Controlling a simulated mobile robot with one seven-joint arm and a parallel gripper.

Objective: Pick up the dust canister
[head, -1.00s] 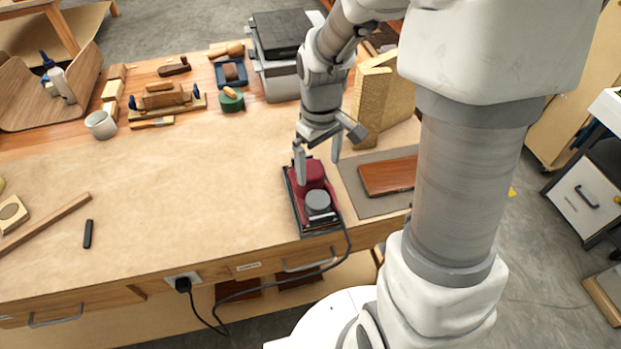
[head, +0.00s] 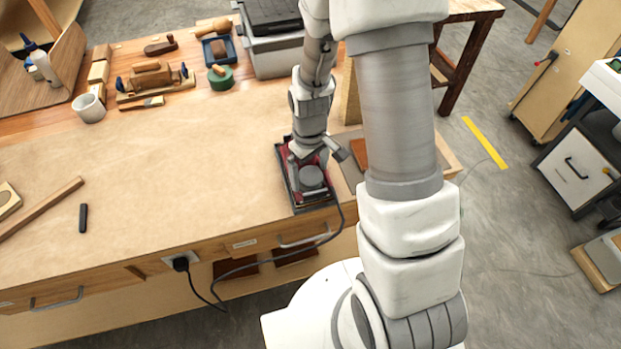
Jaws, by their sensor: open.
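A dark red sander (head: 284,158) with a black base lies near the front edge of the workbench. A grey round cap-like part (head: 312,178) sits on its near end; it looks like the dust canister, though I cannot be sure. My gripper (head: 309,160) is open and low over the sander, its fingers pointing down just behind the grey part. One finger is at the sander's left side, the other toward its right. The wrist hides much of the red body. I cannot tell whether the fingers touch anything.
A black cord (head: 342,215) runs from the sander over the front edge to a socket (head: 181,262). A grey mat (head: 350,172) with a brown wooden block (head: 359,153) lies right of it, partly behind my arm. The bench left of the sander is mostly clear.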

